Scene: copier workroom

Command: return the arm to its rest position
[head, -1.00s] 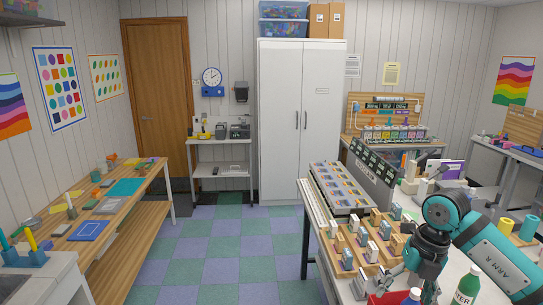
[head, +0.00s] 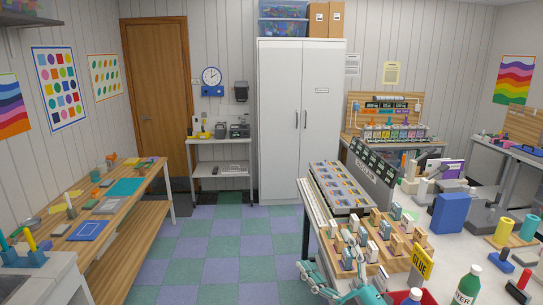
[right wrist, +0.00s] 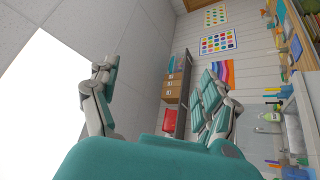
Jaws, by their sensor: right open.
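My right gripper (head: 334,281) shows at the bottom of the head view, just off the near left edge of the right-hand workbench (head: 318,232). It is open and apart from the things on the bench. In the right wrist view, the two teal and grey fingers of my right gripper (right wrist: 155,85) stand wide apart with nothing between them. Behind them are the ceiling, a wall and posters, turned on their side. My left gripper is not in view.
On the bench near the gripper stand a yellow glue box (head: 422,262), a green bottle (head: 467,287), a blue block (head: 450,213) and a rack of small blocks (head: 372,248). The checkered floor (head: 225,250) left of the bench is clear.

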